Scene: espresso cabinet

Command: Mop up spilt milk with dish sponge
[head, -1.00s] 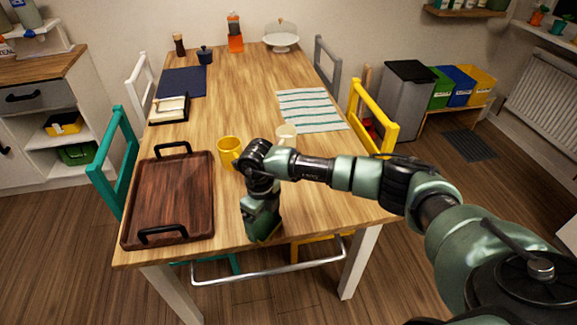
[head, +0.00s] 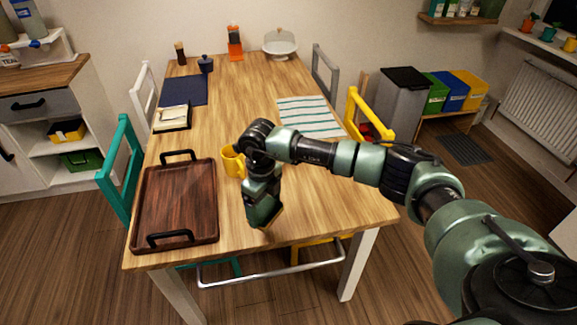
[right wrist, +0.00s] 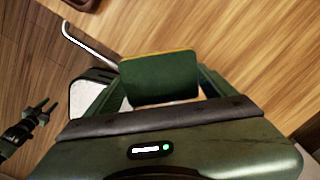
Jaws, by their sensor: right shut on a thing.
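The dish sponge (right wrist: 158,80), dark green with a thin yellow edge, is between the fingers of my right gripper (right wrist: 160,88) in the right wrist view. In the head view my right gripper (head: 266,218) points down near the front edge of the wooden table (head: 330,212), with the sponge's yellowish edge at its tip. I cannot tell whether the sponge touches the table. I cannot make out spilt milk; the arm and gripper hide part of the tabletop. My left gripper (right wrist: 45,106) shows small at the left of the right wrist view, its two fingers apart and empty.
A yellow mug (head: 232,162) stands just left of my right arm. A dark wooden tray (head: 178,205) with black handles covers the table's front left. A striped cloth (head: 309,117) lies beyond my arm. Chairs line both sides. The front right tabletop is clear.

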